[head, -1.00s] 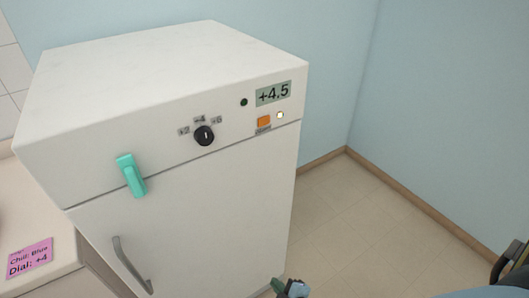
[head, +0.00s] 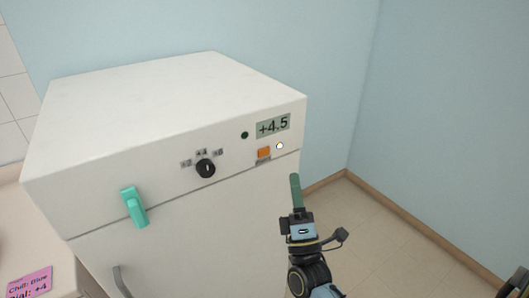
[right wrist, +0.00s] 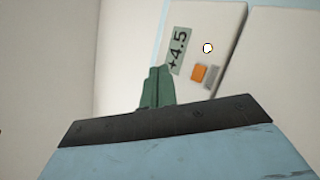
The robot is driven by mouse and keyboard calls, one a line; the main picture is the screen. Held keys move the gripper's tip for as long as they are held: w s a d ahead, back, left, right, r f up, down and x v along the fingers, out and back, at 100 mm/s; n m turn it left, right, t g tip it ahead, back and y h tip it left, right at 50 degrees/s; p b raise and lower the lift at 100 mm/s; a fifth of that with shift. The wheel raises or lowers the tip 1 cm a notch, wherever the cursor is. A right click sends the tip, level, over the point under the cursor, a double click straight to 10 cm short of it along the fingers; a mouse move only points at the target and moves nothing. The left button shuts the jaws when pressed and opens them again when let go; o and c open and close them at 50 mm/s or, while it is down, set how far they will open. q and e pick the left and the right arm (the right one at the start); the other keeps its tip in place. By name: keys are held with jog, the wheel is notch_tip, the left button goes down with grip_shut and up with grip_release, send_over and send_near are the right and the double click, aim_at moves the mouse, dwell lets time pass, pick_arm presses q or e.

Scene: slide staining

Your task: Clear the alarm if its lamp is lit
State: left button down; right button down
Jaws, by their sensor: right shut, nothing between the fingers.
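A white fridge (head: 200,215) stands ahead. On its upper panel are an orange button (head: 264,153) with a small label under it and a round lamp (head: 280,146) that glows pale white-yellow. A display (head: 273,125) reads +4.5. In the right wrist view the orange button (right wrist: 199,73), the lit lamp (right wrist: 208,48) and the display (right wrist: 179,50) also show. My right gripper (head: 295,182) is shut and empty, below and slightly right of the button, apart from it. Its green fingers (right wrist: 157,88) are together. My left gripper is not in view.
A black dial (head: 205,168) and a small dark round spot (head: 244,135) are on the same panel. A teal latch (head: 134,207) and a grey handle (head: 121,281) are at left. A pink note (head: 30,282) lies on the counter. Floor right of the fridge is clear.

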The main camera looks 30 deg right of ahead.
aim_at(264, 152)
jog(key=shift+w, duration=0.15)
jog(key=w+b, duration=0.3)
jog(key=w, duration=0.5)
jog(key=shift+w+a+b, duration=0.3)
jog(key=shift+a+b, duration=0.05)
jog(key=shift+b, duration=0.05)
jog(key=shift+y, duration=0.3)
dwell(1.5)
jog(key=shift+w+f, duration=0.1)
jog(key=shift+w, duration=0.3)
jog(key=shift+w, duration=0.35)
dwell(0.4)
dwell(0.4)
jog(key=shift+s+p, duration=0.55)
jog(key=shift+s, duration=0.2)
